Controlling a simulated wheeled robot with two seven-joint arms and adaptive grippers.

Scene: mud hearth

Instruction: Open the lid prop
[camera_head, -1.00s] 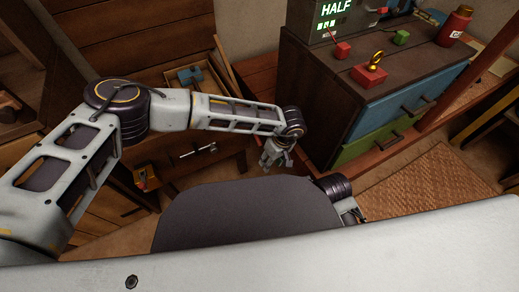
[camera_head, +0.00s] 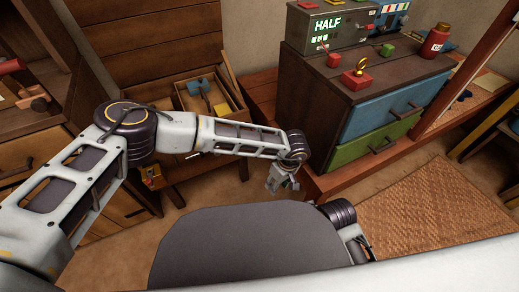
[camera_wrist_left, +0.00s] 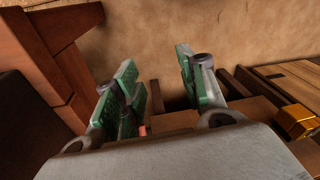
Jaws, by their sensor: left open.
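I cannot single out a lid prop for certain. A raised slatted wooden panel (camera_head: 150,42), like an open lid, stands behind a wooden chest with a small divided tray (camera_head: 228,92) inside. A slanting wooden board (camera_head: 228,65) is at the panel's right edge. My left gripper (camera_head: 277,180) is low, in front and to the right of the chest, apart from it. In the left wrist view its green-padded fingers (camera_wrist_left: 160,92) are spread, with nothing between them. My right gripper (camera_head: 362,247) shows only partly behind my body; its fingers are unclear.
A dark cabinet with a blue drawer (camera_head: 392,108) and a green drawer (camera_head: 375,143) stands at the right. A woven mat (camera_head: 425,205) lies on the floor.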

